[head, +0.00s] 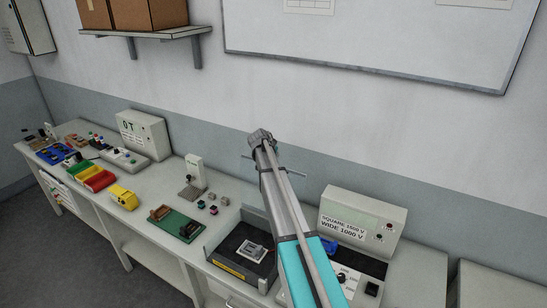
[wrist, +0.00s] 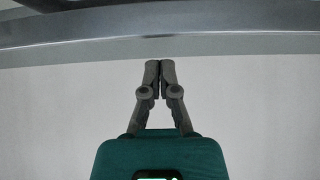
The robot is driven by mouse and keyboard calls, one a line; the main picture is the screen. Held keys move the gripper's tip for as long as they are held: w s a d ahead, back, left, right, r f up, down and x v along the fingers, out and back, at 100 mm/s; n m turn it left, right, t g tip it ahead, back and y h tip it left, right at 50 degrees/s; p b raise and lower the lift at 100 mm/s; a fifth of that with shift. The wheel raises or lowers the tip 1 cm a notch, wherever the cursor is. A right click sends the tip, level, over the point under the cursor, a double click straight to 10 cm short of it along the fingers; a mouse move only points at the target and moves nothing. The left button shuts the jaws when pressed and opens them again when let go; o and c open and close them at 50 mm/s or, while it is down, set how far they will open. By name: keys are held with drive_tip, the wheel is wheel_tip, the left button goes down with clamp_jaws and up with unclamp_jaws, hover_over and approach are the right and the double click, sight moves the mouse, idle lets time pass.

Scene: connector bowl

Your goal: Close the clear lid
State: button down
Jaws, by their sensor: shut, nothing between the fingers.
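My gripper (wrist: 160,68) is shut and empty in the wrist view, its fingertips together in front of the bare wall. In the head view my arm reaches up over the bench, its far end in front of the wall and well above the bench top. An open grey box (head: 229,219) with a yellow label on its front stands on the bench below my arm. A small light-coloured device (head: 253,250) lies on the dark floor of this box.
A console marked "SQUARE 1500 V, WIDE 1000 V" (head: 363,220) stands right of my arm. A green board (head: 181,226), a yellow object (head: 123,197) and coloured bins (head: 91,177) lie to the left. A whiteboard (head: 380,35) hangs on the wall behind.

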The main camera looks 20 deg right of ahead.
drive_tip(key=b+x, duration=0.4)
drive_tip(key=x, duration=0.2)
drive_tip(key=s+a, duration=0.2)
drive_tip(key=a, duration=0.1)
drive_tip(key=shift+s+a+r, duration=0.1)
drive_tip(key=shift+s+a, duration=0.2)
drive_tip(key=shift+s, duration=0.05)
drive_tip(key=shift+s+a+p, duration=0.15)
drive_tip(key=shift+p, duration=0.15)
